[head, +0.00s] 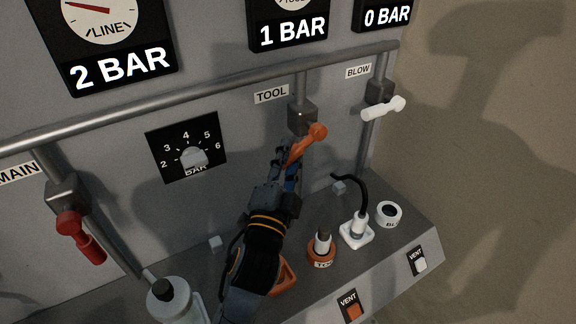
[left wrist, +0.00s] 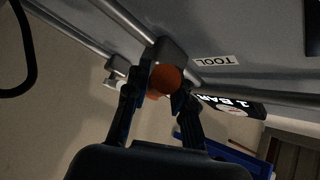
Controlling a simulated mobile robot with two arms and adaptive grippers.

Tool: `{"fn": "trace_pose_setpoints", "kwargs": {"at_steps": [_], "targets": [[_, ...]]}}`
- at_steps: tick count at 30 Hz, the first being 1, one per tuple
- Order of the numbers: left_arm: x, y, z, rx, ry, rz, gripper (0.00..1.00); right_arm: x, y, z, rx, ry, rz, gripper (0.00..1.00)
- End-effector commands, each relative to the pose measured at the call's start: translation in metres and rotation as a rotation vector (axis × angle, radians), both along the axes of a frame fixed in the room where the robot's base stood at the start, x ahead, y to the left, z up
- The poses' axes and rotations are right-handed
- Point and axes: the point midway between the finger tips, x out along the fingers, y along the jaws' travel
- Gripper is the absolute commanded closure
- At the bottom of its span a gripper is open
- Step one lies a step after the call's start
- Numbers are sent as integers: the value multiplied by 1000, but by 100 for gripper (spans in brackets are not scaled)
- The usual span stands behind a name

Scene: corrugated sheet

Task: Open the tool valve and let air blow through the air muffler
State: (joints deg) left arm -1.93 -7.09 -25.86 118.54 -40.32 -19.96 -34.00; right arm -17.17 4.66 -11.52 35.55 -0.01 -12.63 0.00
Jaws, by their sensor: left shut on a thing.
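The tool valve (head: 302,117) is a grey block on a pipe under the TOOL label, with an orange lever (head: 305,143) slanting down to the left. My left gripper (head: 288,163) is shut on the lower part of this lever. In the left wrist view, the round orange lever end (left wrist: 164,80) sits between the two fingers (left wrist: 160,95). An upright grey-topped fitting, perhaps the air muffler (head: 323,239), stands in an orange collar on the ledge, right of my left arm. The tool gauge (head: 293,33) reads 1 BAR. My right gripper is out of view.
The red main lever (head: 79,237) is at the left and the white blow lever (head: 383,108) at the right. The regulator dial (head: 194,158) is on the panel. A white fitting with a black hose (head: 357,229), a white ring (head: 389,214) and vent buttons (head: 354,311) crowd the right ledge.

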Motion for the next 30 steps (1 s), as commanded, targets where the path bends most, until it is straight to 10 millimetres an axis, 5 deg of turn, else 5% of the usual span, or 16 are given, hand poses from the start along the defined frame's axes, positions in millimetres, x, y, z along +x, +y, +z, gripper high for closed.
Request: {"fn": "trace_pose_setpoints", "kwargs": {"at_steps": [9,10,13,23,30], "targets": [[0,0,1,-4,-2,0,100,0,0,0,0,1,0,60],[0,0,1,-4,-2,0,74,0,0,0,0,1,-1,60],[0,0,1,-3,-3,0,54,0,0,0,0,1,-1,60],[-1,0,0,-2,-1,0,52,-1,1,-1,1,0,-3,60],[-27,5,-7,-3,2,0,52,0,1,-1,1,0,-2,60]]}}
